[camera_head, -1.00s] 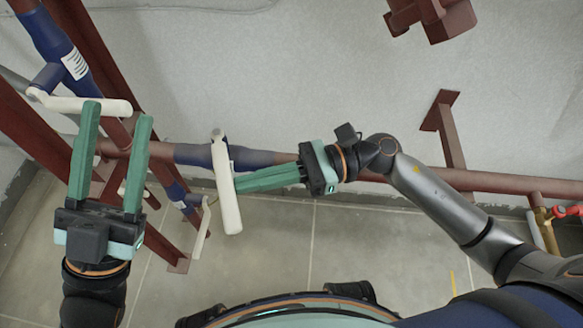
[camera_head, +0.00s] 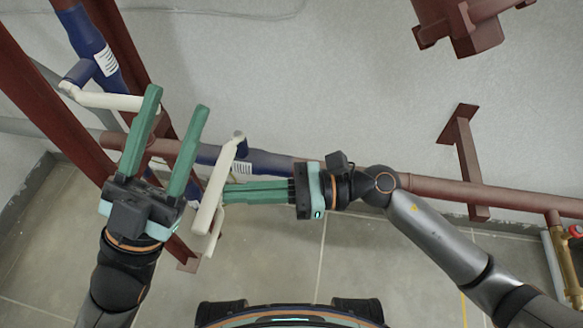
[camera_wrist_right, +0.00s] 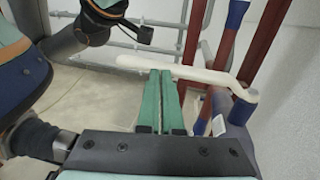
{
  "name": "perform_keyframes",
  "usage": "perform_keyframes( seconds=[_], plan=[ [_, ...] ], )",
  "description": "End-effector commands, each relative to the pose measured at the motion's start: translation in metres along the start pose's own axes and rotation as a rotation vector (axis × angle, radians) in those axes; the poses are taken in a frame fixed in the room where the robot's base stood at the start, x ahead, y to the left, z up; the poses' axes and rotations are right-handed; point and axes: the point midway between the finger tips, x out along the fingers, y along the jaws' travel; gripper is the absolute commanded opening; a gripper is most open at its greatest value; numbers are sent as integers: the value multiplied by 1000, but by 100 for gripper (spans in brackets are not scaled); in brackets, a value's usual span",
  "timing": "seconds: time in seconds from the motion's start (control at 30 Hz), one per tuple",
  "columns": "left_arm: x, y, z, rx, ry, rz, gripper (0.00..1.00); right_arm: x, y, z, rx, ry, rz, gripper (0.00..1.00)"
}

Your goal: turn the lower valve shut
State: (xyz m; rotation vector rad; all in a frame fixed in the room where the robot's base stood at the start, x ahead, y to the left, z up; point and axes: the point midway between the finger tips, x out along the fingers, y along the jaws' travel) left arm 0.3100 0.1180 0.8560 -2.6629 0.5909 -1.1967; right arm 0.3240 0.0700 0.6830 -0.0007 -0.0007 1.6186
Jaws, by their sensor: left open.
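A valve with a blue body (camera_head: 262,162) sits on the horizontal red-brown pipe, with a long white handle (camera_head: 214,190). The handle slants down and left in the head view. My right gripper (camera_head: 226,192) is shut, its fingertips at the handle's right side, apparently touching it. The right wrist view shows the closed fingers (camera_wrist_right: 160,74) ending at the white handle (camera_wrist_right: 190,72). My left gripper (camera_head: 176,98) is open and empty. A higher valve has a blue body (camera_head: 90,45) and a white handle (camera_head: 110,98), close to the left gripper's left finger.
Another white handle (camera_head: 205,243) shows partly behind the long handle, low down. Slanted red-brown beams (camera_head: 50,95) stand at the left. A red-brown wall bracket (camera_head: 464,150) is at the right. The floor in front of the pipe is clear.

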Motion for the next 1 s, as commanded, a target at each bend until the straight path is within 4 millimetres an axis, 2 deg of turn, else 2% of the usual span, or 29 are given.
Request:
perform_keyframes(
  seconds=[0.13, 0.57, 0.67, 0.77, 1.0],
  plan=[
    [0, 0, 0, 0, 1, 0, 50, 5, 5, 1, 3, -4, 13, 0],
    [0, 0, 0, 1, 1, 0, 50, 2, 5, 1, 3, -6, 13, 0],
    [1, 0, -1, 1, 1, 0, 50, -9, 4, 0, 5, -4, 10, 0],
    [1, -1, -1, 1, 1, 0, 50, -29, 3, 0, 4, -1, 5, 0],
    [3, -2, -3, -1, 2, -1, 50, -84, 1, -1, 4, 0, 0, 0]
  ],
)
